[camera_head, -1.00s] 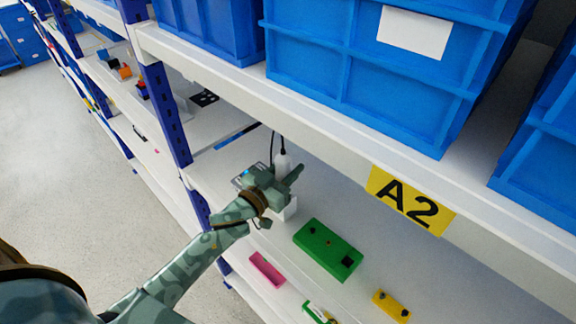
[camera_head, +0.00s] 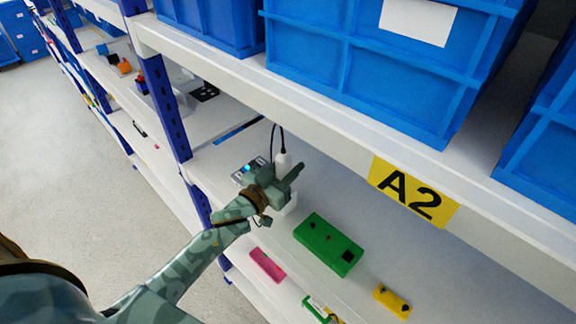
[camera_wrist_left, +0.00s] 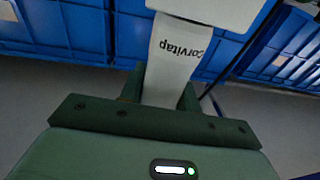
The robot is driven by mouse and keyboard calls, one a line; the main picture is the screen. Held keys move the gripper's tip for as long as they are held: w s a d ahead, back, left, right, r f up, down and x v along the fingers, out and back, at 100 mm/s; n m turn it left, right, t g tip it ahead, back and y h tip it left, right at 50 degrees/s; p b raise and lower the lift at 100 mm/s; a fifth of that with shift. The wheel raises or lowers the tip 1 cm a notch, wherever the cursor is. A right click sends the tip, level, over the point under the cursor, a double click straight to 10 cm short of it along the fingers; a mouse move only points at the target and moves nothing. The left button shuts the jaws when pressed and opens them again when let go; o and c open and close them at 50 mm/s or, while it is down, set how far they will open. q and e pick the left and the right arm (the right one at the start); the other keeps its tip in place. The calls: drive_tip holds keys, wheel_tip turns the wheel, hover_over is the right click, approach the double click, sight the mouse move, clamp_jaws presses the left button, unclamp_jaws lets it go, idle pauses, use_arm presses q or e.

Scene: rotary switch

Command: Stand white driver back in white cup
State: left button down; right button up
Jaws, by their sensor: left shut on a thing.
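The white driver (camera_head: 283,161) stands roughly upright on the middle shelf side, with a black cord at its top. My left gripper (camera_head: 278,180) is shut on it and hides its middle. In the left wrist view the driver's white, lettered body (camera_wrist_left: 175,60) sits between my dark green fingers (camera_wrist_left: 160,95). A white block-like piece, seemingly the white cup (camera_head: 289,205), shows just below the gripper, mostly hidden. I cannot tell whether the driver's lower end is inside it. My right gripper is not in view.
A grey device with a blue light (camera_head: 247,170) lies just left of the gripper. A green box (camera_head: 328,245), a pink block (camera_head: 267,264) and a yellow block (camera_head: 392,301) lie nearer. The upper shelf edge with an A2 label (camera_head: 413,193) overhangs at right.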

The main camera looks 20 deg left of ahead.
use_arm(q)
drive_tip(key=shift+f, duration=0.2)
idle(0.3)
drive_tip(key=c, duration=0.9)
unclamp_jaws()
drive_tip(key=shift+f, duration=0.1)
drive_tip(key=b+v, duration=0.1)
drive_tip(key=v, duration=1.5)
drive_tip(key=shift+s, duration=0.15)
